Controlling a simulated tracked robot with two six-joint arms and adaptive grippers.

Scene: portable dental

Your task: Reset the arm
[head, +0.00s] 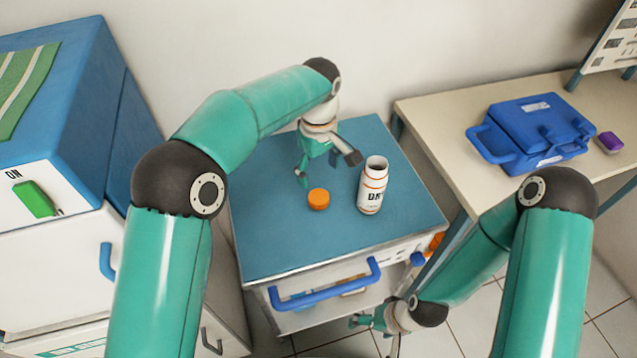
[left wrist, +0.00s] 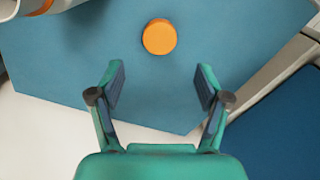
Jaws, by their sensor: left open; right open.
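My left gripper (head: 328,164) is over the far part of the blue cabinet top, open and empty. In the left wrist view its two fingers (left wrist: 160,88) are spread apart with nothing between them. An orange cap (head: 319,199) lies on the cabinet top close to the gripper; it also shows beyond the fingertips in the left wrist view (left wrist: 159,37). A white bottle (head: 373,185) with dark lettering stands upright and uncapped to the right of the cap. My right gripper (head: 372,321) is low in front of the cabinet, open, its fingers partly hidden.
The cabinet (head: 270,240) has a partly open drawer with a blue handle (head: 325,287). A beige table (head: 440,120) at the right holds a blue case (head: 535,135) and a small purple item (head: 610,142). A blue-and-white unit (head: 75,190) stands at the left. A wall is behind.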

